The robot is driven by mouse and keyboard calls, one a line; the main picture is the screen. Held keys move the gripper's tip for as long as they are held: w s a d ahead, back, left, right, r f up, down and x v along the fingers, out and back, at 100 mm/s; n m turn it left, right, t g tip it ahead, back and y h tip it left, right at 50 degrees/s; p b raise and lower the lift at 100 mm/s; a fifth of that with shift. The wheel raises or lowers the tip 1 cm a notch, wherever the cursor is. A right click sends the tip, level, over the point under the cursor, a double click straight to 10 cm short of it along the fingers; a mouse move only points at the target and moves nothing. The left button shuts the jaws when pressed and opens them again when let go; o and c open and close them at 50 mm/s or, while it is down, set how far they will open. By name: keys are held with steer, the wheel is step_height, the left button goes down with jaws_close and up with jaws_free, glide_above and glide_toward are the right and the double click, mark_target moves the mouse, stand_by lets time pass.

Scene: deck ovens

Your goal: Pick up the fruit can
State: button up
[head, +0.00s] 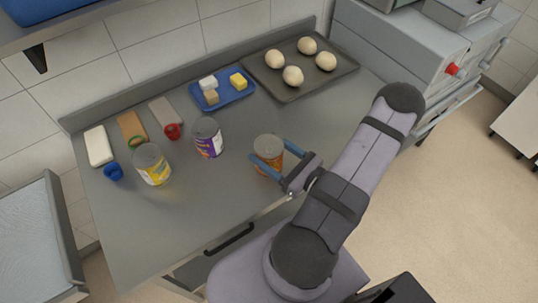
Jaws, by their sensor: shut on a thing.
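An orange-labelled can (267,148) with a grey metal lid stands upright at the front right of the steel counter. My gripper (268,151) is shut on it, with one blue finger on each side of the can. I cannot tell whether its base touches the counter. A purple and white can (208,138) stands to its left, apart from it. A yellow-labelled can (152,165) stands farther left. The labels are too small to read, so I cannot tell from them which can holds fruit.
A blue tray (237,98) with white, tan and yellow blocks lies behind the cans. A dark baking tray (275,88) holds several dough balls. White, brown and grey flat items and a blue cap (113,171) lie at left. The counter's front left is clear.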

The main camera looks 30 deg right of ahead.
steer(key=shift+r, duration=0.15)
steer(key=shift+r+b, duration=0.45)
steer(key=shift+r, duration=4.45)
steer(key=w+a+f+n+g+y+b, duration=0.2)
steer(key=w+a+f+n+y+b, duration=0.15)
steer(key=w+f+b, duration=0.5)
steer(key=w+d+r+m+t+h+b, duration=0.1)
steer(key=w+d+r+m+h+b, duration=0.15)
steer(key=w+d+r, duration=0.65)
steer(key=shift+y, duration=0.4)
steer(key=shift+s+d+f+p, duration=0.1)
steer(key=shift+s+f+p, duration=0.15)
steer(key=shift+f, duration=1.45)
steer(key=shift+s+d+f+p, duration=0.1)
steer(key=shift+s+f, duration=0.1)
steer(key=shift+f, duration=1.45)
steer(key=shift+s+d+f+p, duration=0.1)
steer(key=shift+s+f+p, duration=0.15)
steer(key=shift+f, duration=1.45)
steer(key=shift+f, duration=0.2)
